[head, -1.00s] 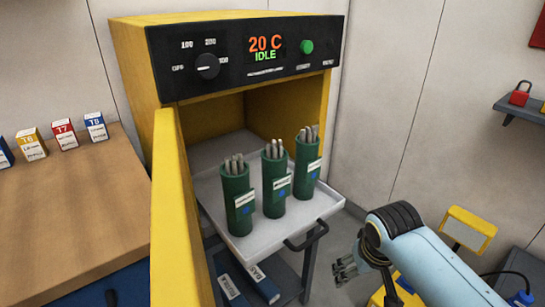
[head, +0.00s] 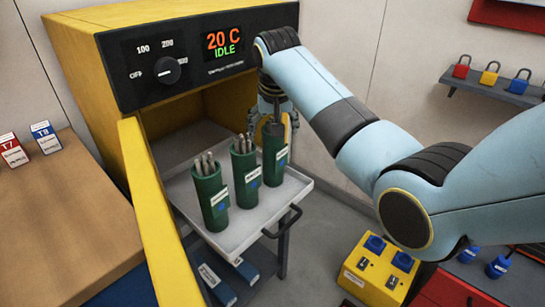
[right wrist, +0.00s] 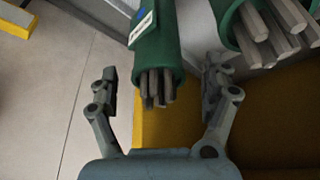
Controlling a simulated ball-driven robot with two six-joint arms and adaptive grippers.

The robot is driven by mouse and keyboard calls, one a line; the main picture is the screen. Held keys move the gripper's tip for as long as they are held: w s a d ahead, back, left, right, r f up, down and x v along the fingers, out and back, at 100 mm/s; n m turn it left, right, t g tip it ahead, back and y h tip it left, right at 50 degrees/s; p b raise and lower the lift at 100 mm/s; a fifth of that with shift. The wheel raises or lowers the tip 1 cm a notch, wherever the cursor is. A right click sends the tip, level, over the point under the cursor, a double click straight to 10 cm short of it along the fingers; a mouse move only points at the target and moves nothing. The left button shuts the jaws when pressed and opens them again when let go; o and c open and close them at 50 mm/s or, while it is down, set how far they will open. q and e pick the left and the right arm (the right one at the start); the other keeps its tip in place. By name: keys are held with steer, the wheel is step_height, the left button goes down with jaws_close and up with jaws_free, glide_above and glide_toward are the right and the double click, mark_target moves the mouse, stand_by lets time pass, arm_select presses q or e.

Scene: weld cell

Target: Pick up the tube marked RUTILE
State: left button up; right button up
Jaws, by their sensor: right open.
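Three green tubes with grey rods standing out of their tops are on a pale tray (head: 287,196) in front of the oven: a left tube (head: 211,203), a middle tube (head: 246,180) and a right tube (head: 275,160). Each has a white label and a blue mark; I cannot read which says RUTILE. My right gripper (head: 272,108) is open above the right tube, pointing down. In the right wrist view the rod end of one tube (right wrist: 154,52) lies between the spread fingers (right wrist: 160,80), with gaps on both sides. A second tube (right wrist: 230,28) is close beside it. My left gripper is out of view.
The yellow oven (head: 75,75) stands behind the tray, its open door (head: 152,215) to the left. A wooden bench (head: 70,215) is at the left. A yellow box (head: 375,272) with blue knobs is at the lower right. Padlocks sit on a wall shelf (head: 495,88).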

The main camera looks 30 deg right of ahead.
mark_target(273, 143)
steer(key=x, duration=0.4)
steer(key=shift+s+f, duration=0.35)
steer(key=shift+f, duration=0.05)
steer(key=shift+w+f, duration=0.2)
steer(key=shift+f, duration=0.2)
steer(key=c, duration=1.6)
steer(key=shift+w+r, duration=0.1)
steer(key=shift+r, duration=0.05)
jaws_close()
steer(key=shift+r, duration=0.15)
